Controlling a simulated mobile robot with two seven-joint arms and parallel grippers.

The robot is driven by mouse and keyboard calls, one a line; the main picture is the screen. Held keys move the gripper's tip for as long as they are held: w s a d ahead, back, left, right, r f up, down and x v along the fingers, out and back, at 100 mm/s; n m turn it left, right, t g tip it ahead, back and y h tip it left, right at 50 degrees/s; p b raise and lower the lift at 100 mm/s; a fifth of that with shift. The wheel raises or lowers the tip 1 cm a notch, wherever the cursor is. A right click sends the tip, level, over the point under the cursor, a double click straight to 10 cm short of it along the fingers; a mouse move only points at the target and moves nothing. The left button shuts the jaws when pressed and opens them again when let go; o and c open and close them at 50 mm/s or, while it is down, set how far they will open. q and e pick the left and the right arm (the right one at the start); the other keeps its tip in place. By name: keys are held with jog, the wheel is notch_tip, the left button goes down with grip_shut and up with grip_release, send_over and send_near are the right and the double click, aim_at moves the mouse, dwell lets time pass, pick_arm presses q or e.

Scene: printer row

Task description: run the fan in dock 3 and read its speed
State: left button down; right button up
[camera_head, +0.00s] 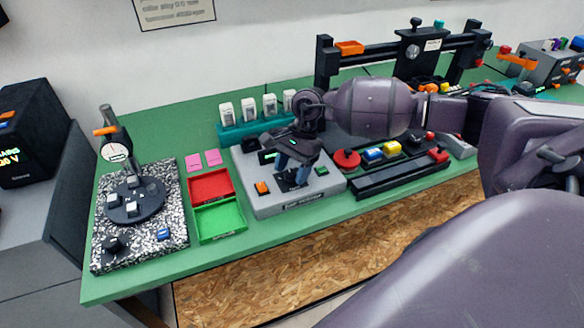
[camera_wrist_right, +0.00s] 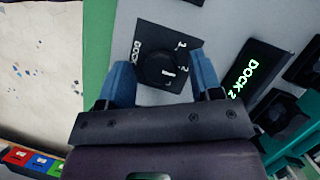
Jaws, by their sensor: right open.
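The grey fan unit (camera_head: 300,203) stands on the green bench. It carries an orange switch (camera_head: 262,188), a green button (camera_head: 321,170) and a display lit green. In the right wrist view the display (camera_wrist_right: 243,80) reads "DOCK 2". My right gripper (camera_head: 295,167) is over the unit, fingers pointing down. In the wrist view its blue fingers (camera_wrist_right: 160,72) are open, one on each side of a round black knob (camera_wrist_right: 153,65) on a plate marked "DOCK". Contact cannot be told. The knob's white mark points roughly toward a numeral at the right. Dark fan housings (camera_wrist_right: 277,113) show at the right.
A teal rack (camera_head: 232,133) with several white blocks stands behind the unit. Red (camera_head: 209,186) and green (camera_head: 220,220) trays and a speckled turntable base (camera_head: 175,215) are to the left.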

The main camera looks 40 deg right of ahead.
pick_arm(q)
jog(key=shift+w, duration=0.1)
pick_arm(e)
jog(key=shift+c, duration=0.3)
jog(key=c, duration=0.9)
pick_arm(q)
jog(key=shift+w+r, duration=0.15)
jog(key=shift+w, duration=0.1)
pick_arm(e)
jog(key=shift+o, duration=0.2)
